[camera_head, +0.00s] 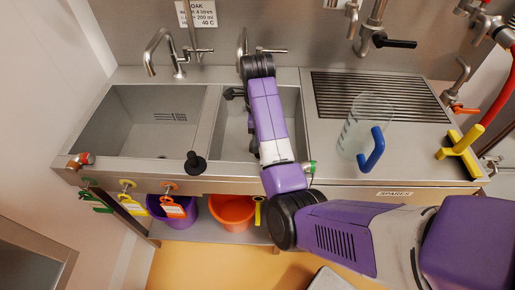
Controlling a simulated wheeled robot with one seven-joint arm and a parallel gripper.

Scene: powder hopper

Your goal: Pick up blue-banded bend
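I cannot make out a blue-banded bend in the head view. My purple and white arm reaches up over the right sink basin (289,103), and its black wrist lies near the basin's back edge. My gripper (232,93) shows as a small dark shape over the upper left part of that basin. It is too small and partly covered to tell whether it is open or shut, or holds anything. My arm hides much of the right basin.
A clear jug (362,108) with a blue handle stands right of the basin, by a ribbed drainer (385,92). The left basin (150,120) looks empty. Taps stand behind. Purple and orange buckets (232,211) stand below.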

